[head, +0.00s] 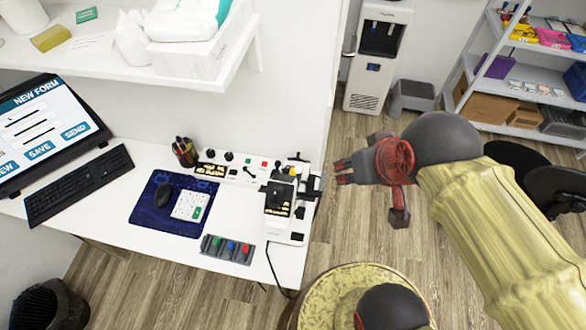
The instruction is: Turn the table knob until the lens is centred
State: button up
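A white and black instrument (297,222) stands at the right end of the white desk. It carries a dark block (277,197) with a small lit panel on its front edge. Behind it is a control strip (235,169) with black knobs (229,156), a small lever and coloured buttons. I cannot tell which knob is the table knob, and the lens and its centring are too small to make out. My gripper (337,171) is in the air to the right of the instrument, pointing left and apart from it. I see nothing in it; its finger opening is unclear.
A button box (228,249) lies at the desk's front edge, with a cable hanging nearby. A blue mat (150,212) holds a mouse and keypad (191,206). A pen cup (185,152) stands behind. A shelf (200,85) overhangs the desk. A water dispenser (367,95) stands behind my gripper.

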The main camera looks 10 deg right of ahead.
aim_at(299, 212)
jog(key=k+l, duration=0.15)
jog(key=k, duration=0.3)
jog(key=k+l+z, duration=0.1)
jog(key=k, duration=0.3)
